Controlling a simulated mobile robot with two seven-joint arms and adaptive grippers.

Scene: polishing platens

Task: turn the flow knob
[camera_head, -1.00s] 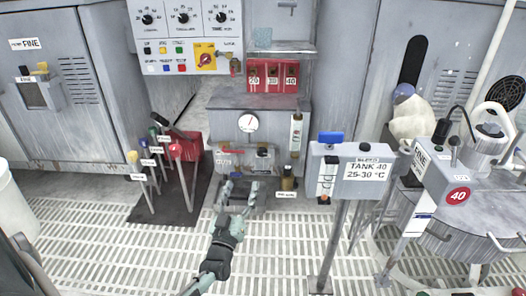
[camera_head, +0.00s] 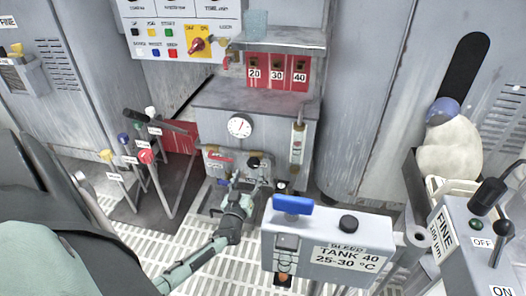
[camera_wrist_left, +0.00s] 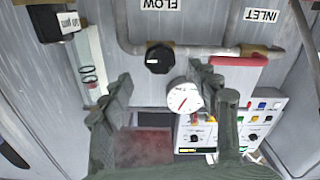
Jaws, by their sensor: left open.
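The flow knob (camera_wrist_left: 159,59) is a black faceted knob on a grey pipe with a brass fitting, beside an upside-down FLOW label (camera_wrist_left: 161,4) in the left wrist view. In the head view a black knob (camera_head: 255,162) shows on the front of the grey unit below the gauge, close to my gripper. My left gripper (camera_wrist_left: 160,88) is open and empty. Its fingers stand apart to either side of the knob's line in the wrist view, with the knob beyond them; contact is not visible. It also shows in the head view (camera_head: 243,188). My right gripper is not in view.
A red-handled part (camera_wrist_left: 238,61) sits on the same pipe near the INLET label. A clear flow tube (camera_head: 297,143) stands right of the gauge (camera_head: 239,127). The Tank 40 box (camera_head: 325,250) stands close in front, right of my forearm. Coloured levers (camera_head: 146,157) stand left.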

